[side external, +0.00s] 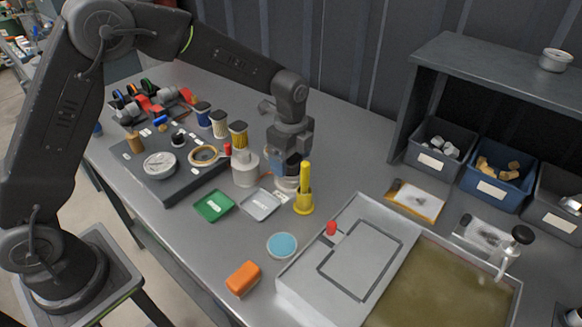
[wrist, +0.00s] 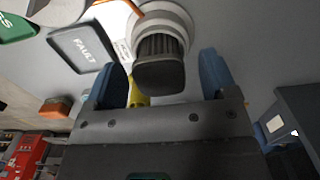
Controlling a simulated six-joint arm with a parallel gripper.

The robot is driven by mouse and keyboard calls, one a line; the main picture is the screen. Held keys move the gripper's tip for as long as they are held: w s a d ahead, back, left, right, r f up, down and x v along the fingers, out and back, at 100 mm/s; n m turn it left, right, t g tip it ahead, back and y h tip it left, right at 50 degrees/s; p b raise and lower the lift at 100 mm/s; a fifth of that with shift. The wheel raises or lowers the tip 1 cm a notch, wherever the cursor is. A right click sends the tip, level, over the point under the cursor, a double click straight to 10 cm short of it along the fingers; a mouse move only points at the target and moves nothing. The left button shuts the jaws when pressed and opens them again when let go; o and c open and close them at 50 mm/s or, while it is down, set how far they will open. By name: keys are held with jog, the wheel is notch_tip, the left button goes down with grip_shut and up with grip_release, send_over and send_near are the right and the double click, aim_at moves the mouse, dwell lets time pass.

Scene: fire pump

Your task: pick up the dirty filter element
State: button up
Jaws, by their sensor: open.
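A dark pleated filter element (wrist: 160,60) with a dark cap stands in a round white holder (wrist: 180,18) in the wrist view. My gripper (wrist: 163,70) is open, with one blue finger on each side of the dark element. Gaps show between the fingers and the element, so I see no grip on it. In the side view my gripper (side external: 288,165) points down over the white holder (side external: 285,185), and the element is mostly hidden behind the fingers.
A yellow upright holder (side external: 304,195) stands close to my gripper's right. A grey FAULT tray (side external: 261,206), a green tray (side external: 214,206) and a white pot (side external: 245,172) are to its left. Several lighter filters (side external: 219,125) stand behind the dark board. A large basin (side external: 440,290) fills the front right.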

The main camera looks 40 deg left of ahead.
jog(key=c, duration=1)
jog(key=shift+r, duration=0.1)
